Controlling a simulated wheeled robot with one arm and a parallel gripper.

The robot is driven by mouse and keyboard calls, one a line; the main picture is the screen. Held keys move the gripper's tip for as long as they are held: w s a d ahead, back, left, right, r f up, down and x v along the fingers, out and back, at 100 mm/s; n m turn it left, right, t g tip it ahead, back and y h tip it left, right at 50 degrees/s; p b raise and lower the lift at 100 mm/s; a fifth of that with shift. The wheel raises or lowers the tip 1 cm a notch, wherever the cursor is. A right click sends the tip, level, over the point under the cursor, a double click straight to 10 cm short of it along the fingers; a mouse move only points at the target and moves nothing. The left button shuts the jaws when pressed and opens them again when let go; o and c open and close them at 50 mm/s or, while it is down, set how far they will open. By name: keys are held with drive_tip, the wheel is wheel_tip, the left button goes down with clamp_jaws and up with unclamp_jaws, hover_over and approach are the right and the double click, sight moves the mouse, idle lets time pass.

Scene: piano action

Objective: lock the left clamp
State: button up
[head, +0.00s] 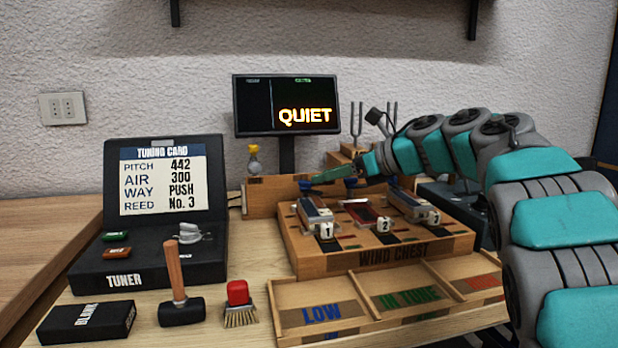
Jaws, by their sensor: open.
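The wind chest (375,250) is a wooden box with numbered blocks on top. Block 1 (316,218) is at its left, block 2 (377,217) in the middle and block 3 (420,208) at its right. A small dark part (305,186) behind block 1 looks like the left clamp; its lever position is too small to tell. My gripper (319,179) reaches in from the right, with its green fingertips close to that part, above the back left of the chest. It is open; I cannot tell whether it touches the clamp.
A sorting tray (360,341) lies in front of the chest. The black tuner (150,262), a hammer (178,290), a red brush (239,304) and a black box (87,322) are at the left. A screen (286,105) reading QUIET and tuning forks (359,125) stand behind.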

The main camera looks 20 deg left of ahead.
sight(307, 181)
drive_tip(key=shift+p+x, duration=0.4)
drive_tip(key=shift+x, duration=2.3)
drive_tip(key=shift+c, duration=0.4)
clamp_jaws()
